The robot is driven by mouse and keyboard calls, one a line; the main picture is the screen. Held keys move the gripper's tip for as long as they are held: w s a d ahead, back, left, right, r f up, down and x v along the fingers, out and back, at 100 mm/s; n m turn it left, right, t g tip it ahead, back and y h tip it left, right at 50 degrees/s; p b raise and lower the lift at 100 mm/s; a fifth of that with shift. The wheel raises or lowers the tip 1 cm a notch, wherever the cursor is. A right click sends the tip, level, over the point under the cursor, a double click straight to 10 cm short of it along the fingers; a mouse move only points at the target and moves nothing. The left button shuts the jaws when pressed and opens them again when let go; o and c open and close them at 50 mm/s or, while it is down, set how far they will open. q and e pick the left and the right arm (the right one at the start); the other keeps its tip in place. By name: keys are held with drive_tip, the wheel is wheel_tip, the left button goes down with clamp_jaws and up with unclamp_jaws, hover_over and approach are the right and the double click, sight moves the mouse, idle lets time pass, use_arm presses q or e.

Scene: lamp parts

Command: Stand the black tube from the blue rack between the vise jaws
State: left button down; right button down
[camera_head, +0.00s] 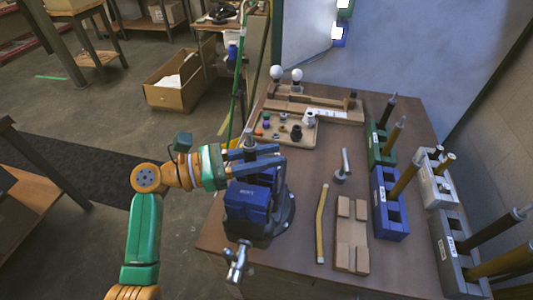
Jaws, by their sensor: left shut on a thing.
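My left gripper (268,158) is above the blue vise (250,203), shut on an upright tube (250,142). The tube has a pale metal tip and a dark body. Its lower part is hidden by the fingers and vise, so I cannot tell whether it is between the jaws or touching them. The vise stands near the table's left edge with its handle towards the front. The blue rack (391,222) stands right of the middle, with a brass tube (404,178) leaning in it and empty openings. My right gripper is out of view.
A green rack (381,145), white rack (437,187) and grey rack (451,262) hold other tubes. A brass tube (321,224), wooden block (352,236) and metal piece (343,168) lie or stand right of the vise. Wooden trays (286,131) with small parts fill the back.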

use_arm(q)
drive_tip(key=shift+f, duration=0.5)
drive_tip(key=c, duration=0.6)
unclamp_jaws()
